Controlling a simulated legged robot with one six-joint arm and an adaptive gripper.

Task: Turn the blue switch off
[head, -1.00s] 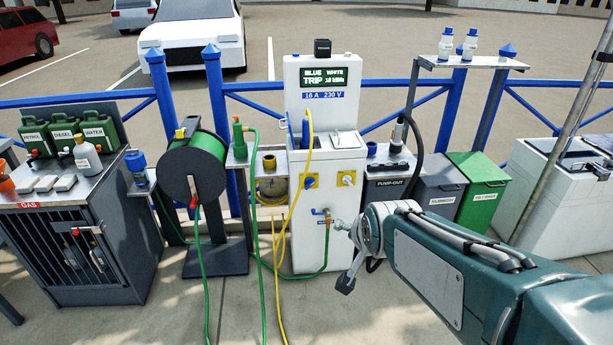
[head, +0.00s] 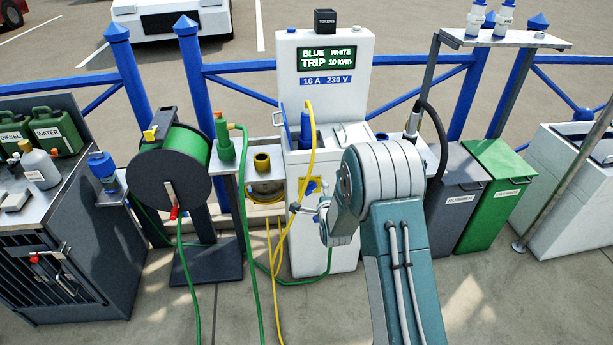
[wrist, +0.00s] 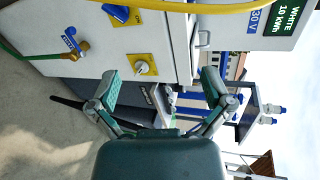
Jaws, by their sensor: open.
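The white power pedestal (head: 325,255) stands in the middle of the head view. Its display (head: 326,59) reads BLUE TRIP and WHITE 10 kWh. The blue switch (wrist: 117,14) is a rotary knob on a yellow plate at the top of the wrist view, lying slantwise. In the head view its yellow plate (head: 312,186) is partly hidden by a yellow cable. The white switch (wrist: 143,67) is on another yellow plate; my arm hides it in the head view. My gripper (wrist: 158,84) is open and empty before the pedestal, apart from the blue switch.
A blue-handled tap (wrist: 75,43) sits on the pedestal near the switches. The yellow cable (head: 309,150) hangs down the pedestal's front. A green hose reel (head: 170,165) stands left; grey (head: 452,200) and green (head: 495,195) bins stand right.

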